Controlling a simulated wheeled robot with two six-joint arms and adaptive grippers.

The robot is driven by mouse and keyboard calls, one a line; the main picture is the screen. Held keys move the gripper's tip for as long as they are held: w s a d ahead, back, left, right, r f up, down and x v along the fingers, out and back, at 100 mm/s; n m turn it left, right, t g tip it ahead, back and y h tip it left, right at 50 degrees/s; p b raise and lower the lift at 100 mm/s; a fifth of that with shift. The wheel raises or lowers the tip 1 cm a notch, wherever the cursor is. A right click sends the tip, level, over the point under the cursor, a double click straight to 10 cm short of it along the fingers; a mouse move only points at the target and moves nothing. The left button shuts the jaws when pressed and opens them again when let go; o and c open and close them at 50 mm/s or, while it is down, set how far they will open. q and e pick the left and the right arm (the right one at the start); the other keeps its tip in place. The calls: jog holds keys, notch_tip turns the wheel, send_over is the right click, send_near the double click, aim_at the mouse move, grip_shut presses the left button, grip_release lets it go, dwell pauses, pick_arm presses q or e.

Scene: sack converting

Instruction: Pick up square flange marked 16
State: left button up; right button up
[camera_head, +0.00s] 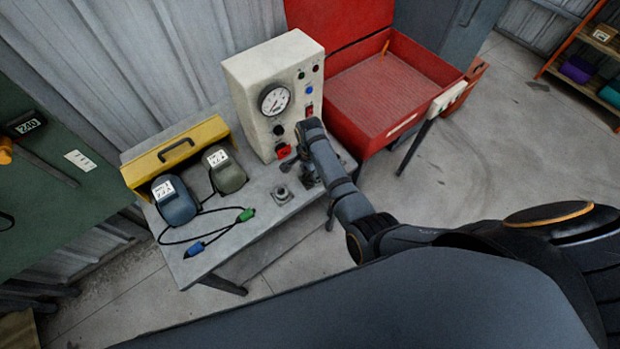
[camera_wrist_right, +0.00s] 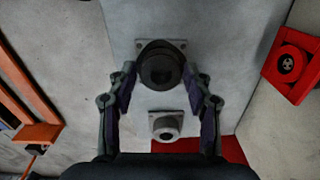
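Two small square flanges stand on the grey table. One grey flange (camera_head: 281,193) shows in the head view, left of my right gripper (camera_head: 306,176). In the right wrist view, a square flange (camera_wrist_right: 181,44) with a large dark round part (camera_wrist_right: 160,66) lies between the fingers of my right gripper (camera_wrist_right: 160,92). A smaller grey flange (camera_wrist_right: 166,126) is below it in that view. The fingers are apart, with gaps beside the dark part. No number is readable on either flange. My left gripper is not in view.
The table (camera_head: 230,238) also holds a gauge box (camera_head: 262,75), a yellow case (camera_head: 173,158), two labelled units (camera_head: 174,200) (camera_head: 223,170) and cables with green and blue plugs. An open red case (camera_head: 385,90) stands behind.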

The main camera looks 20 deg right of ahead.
grip_shut()
jog(key=shift+r, duration=0.2)
notch_tip(320, 180, up, 2)
jog(key=shift+w+r, duration=0.15)
jog(key=shift+r, duration=0.05)
jog(key=s+d+r, duration=0.8)
jog(key=s+r, duration=0.2)
jog(key=s, duration=0.1)
jog(key=shift+s+d, duration=0.2)
jog(key=shift+d, duration=0.05)
